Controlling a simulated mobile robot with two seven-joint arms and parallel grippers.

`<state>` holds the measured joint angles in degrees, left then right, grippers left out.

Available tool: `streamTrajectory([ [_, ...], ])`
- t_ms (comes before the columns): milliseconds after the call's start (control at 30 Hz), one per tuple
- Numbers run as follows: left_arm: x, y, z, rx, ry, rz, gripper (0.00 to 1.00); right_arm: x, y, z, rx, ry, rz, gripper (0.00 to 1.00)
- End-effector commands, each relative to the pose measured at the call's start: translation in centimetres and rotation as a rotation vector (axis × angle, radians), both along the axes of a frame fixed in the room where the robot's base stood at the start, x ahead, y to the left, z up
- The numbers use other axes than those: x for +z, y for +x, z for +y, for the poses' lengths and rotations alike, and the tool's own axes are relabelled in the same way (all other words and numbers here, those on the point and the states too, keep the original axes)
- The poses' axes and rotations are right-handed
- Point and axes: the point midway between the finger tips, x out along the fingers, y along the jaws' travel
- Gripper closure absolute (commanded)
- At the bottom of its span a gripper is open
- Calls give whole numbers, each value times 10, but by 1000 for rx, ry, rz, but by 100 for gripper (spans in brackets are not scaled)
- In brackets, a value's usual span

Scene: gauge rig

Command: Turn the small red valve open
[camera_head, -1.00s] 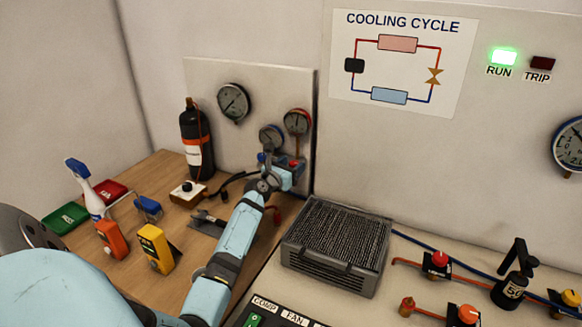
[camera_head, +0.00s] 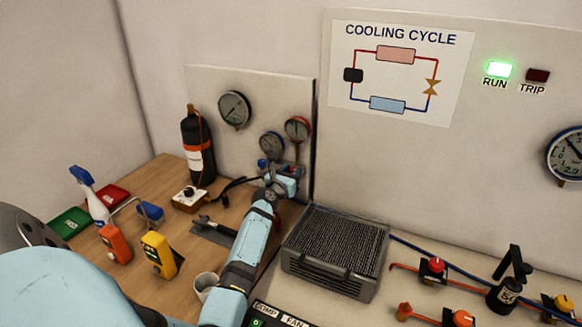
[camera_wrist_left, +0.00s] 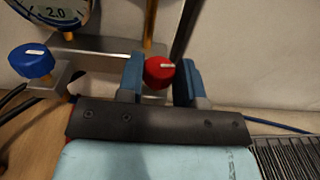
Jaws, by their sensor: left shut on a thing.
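The small red valve (camera_wrist_left: 159,72) is a round red knob with a white mark on its face. In the left wrist view it sits between the two blue fingers of my left gripper (camera_wrist_left: 161,80), which is shut on it. In the head view my left gripper (camera_head: 284,170) is at the gauge manifold below the red-rimmed gauge (camera_head: 297,128), and it hides the red knob. A blue valve knob (camera_wrist_left: 32,61) stands to the left on the same manifold and also shows in the head view (camera_head: 262,163). My right gripper is not in view.
A grey finned unit (camera_head: 335,250) is close to the right of my left arm.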

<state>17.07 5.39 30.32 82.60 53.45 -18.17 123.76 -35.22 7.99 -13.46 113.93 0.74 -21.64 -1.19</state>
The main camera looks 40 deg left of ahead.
Motion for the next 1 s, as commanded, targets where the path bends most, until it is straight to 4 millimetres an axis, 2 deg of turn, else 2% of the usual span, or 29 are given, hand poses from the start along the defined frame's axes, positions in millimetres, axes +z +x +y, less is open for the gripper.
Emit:
streamTrajectory([
  [33, 8, 1, -3, 35, -10, -1, 90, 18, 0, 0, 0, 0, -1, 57],
  [200, 8, 2, -6, 181, -11, 0, 90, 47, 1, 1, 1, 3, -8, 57],
  [300, 5, 4, -8, 275, -10, 0, 90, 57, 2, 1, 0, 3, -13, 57],
  [400, 2, 4, -8, 372, -8, 0, 90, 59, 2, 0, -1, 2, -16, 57],
  [567, -2, 6, -10, 523, -6, -1, 90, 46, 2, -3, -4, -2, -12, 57],
  [1000, -7, 11, -12, 888, -4, -2, 90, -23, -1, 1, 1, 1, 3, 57],
])
